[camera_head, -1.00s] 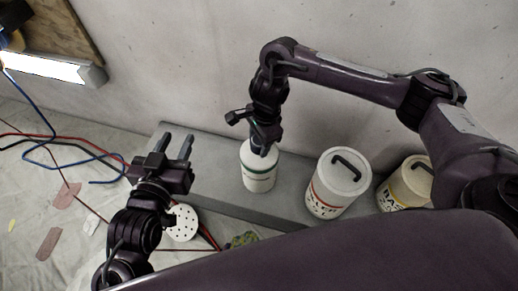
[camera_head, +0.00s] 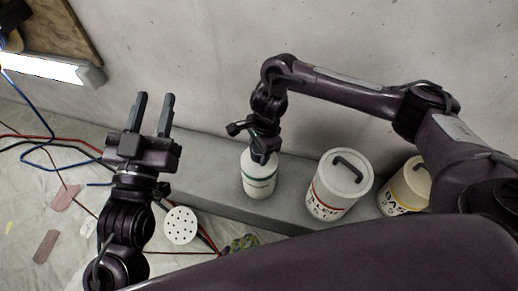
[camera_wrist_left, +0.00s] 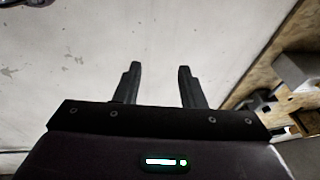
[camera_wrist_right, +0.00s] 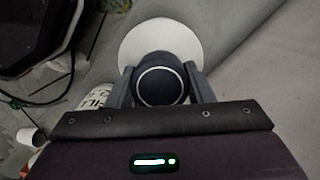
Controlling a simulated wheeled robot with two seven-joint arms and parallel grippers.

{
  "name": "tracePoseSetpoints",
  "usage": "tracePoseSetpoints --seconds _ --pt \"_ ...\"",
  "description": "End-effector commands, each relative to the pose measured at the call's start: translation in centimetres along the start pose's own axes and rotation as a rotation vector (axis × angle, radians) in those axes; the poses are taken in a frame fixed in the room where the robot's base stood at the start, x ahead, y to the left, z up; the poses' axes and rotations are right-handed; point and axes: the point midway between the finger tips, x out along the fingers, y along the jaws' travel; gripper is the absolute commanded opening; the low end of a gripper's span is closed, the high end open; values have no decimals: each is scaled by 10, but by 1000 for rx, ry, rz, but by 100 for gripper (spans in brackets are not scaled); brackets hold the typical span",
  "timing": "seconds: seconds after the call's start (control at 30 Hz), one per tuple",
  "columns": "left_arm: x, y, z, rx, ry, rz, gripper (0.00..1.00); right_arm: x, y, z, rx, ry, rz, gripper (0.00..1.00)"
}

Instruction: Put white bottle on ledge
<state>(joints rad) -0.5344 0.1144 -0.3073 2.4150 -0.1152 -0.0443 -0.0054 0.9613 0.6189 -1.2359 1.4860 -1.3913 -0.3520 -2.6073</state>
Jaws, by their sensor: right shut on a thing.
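The white bottle (camera_head: 258,180) has a green band and stands upright on the grey ledge (camera_head: 205,180), against the wall side of the floor. My right gripper (camera_head: 264,157) is above it, shut on its dark cap (camera_wrist_right: 162,85). In the right wrist view the cap sits between the two fingers, with the bottle's white shoulder (camera_wrist_right: 160,38) behind. My left gripper (camera_head: 152,112) is open and empty, raised left of the bottle, its fingers pointing towards the wall. In the left wrist view its fingers (camera_wrist_left: 160,88) are apart with nothing between them.
A white lidded tub (camera_head: 338,185) with a red band and a cream tub (camera_head: 407,187) stand on the ledge to the right. A white perforated disc (camera_head: 181,225) lies on the sheeted floor. Cables (camera_head: 45,155) run across the left. A lit lamp (camera_head: 50,69) is at upper left.

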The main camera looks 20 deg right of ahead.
Motion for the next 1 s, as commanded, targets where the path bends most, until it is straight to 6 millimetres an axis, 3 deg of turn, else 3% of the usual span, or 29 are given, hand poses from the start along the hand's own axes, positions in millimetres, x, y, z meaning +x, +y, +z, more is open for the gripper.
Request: tracePoseSetpoints --seconds 0.8,0.83,1.0 --pt "2 -1 -18 4 88 0 36 0 -1 0 -1 -2 -4 0" --pt "2 -1 -19 4 91 0 36 2 0 0 0 0 0 51" --pt "2 -1 -19 4 90 0 36 2 0 0 0 0 0 69"
